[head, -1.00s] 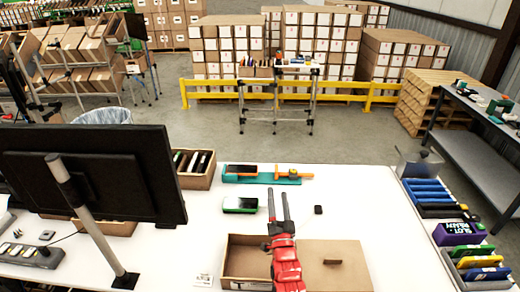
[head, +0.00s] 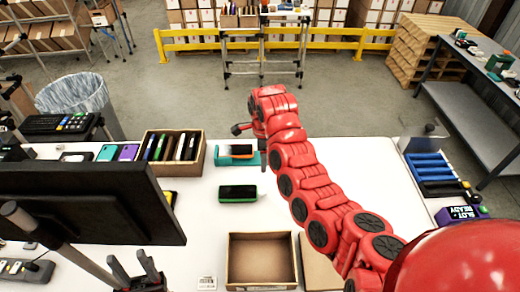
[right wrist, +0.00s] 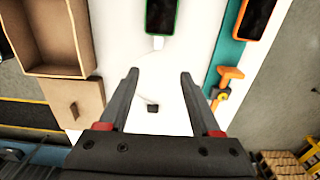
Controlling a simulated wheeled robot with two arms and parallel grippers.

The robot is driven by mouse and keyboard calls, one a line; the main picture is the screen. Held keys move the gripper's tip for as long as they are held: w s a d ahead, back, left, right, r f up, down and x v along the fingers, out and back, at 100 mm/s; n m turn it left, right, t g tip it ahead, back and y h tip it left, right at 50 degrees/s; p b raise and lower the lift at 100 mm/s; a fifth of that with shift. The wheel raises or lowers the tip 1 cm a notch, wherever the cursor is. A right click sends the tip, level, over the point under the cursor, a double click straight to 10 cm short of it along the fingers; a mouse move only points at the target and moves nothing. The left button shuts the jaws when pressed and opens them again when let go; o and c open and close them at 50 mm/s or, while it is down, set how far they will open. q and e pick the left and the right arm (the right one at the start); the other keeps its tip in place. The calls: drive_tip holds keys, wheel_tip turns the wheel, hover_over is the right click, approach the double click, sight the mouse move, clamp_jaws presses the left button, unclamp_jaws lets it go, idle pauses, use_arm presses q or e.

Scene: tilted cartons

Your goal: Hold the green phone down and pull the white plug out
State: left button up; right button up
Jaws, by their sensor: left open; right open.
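The green phone (head: 238,192) lies flat, dark screen up, on the white table in the head view. It also shows at the top of the right wrist view (right wrist: 162,16). The white plug (right wrist: 158,43) sits at the phone's near end there, with a thin cord towards a small black block (right wrist: 153,108). My right gripper (right wrist: 160,74) is open and empty, its fingertips apart from the plug, which lies ahead between their lines. My arm mostly hides this gripper in the head view. My left gripper (head: 131,259) is open and empty at the bottom left, away from the phone.
An orange-edged phone (head: 236,150) is on a teal holder (right wrist: 225,55) beyond the green one. An open carton (head: 288,235) lies nearer. A box of upright phones (head: 193,170) and a monitor (head: 90,200) stand left. My right arm crosses the table's right part.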

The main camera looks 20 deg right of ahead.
drive_tip(key=b, duration=0.8)
hover_over(263, 192)
wheel_tip(263, 192, down, 12)
drive_tip(key=shift+f, duration=0.2)
drive_tip(key=p, duration=0.2)
drive_tip(key=shift+d+f+p, duration=0.1)
drive_tip(key=shift+f+p, duration=0.15)
drive_tip(key=shift+p, duration=0.1)
wheel_tip(263, 192, down, 2)
drive_tip(key=shift+w+f+p, duration=0.1)
drive_tip(key=shift+f+p, duration=0.1)
drive_tip(key=shift+p, duration=0.15)
drive_tip(key=shift+f, duration=0.95)
